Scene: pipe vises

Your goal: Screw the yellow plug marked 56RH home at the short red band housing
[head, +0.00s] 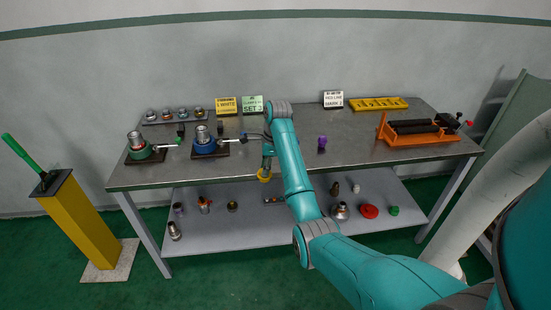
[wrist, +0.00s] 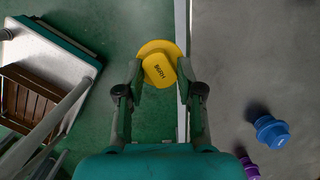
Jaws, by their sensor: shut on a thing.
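The yellow plug (wrist: 156,66) is between the fingertips of my gripper (wrist: 158,84) in the wrist view. Its dark marking is turned on its side and hard to read. In the head view the plug (head: 264,175) hangs below my gripper (head: 267,160), at the bench's front edge. Two metal housings stand in vises at the bench's left: one in a green vise (head: 146,154), one in a blue vise (head: 206,148). Both are apart from the plug.
The bench (head: 285,160) has a purple piece (head: 322,143), an orange roller stand (head: 416,138) and sign cards (head: 333,99). The lower shelf (head: 245,230) holds loose parts. A yellow post (head: 80,220) stands left. The wrist view shows a blue piece (wrist: 271,130) on the bench.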

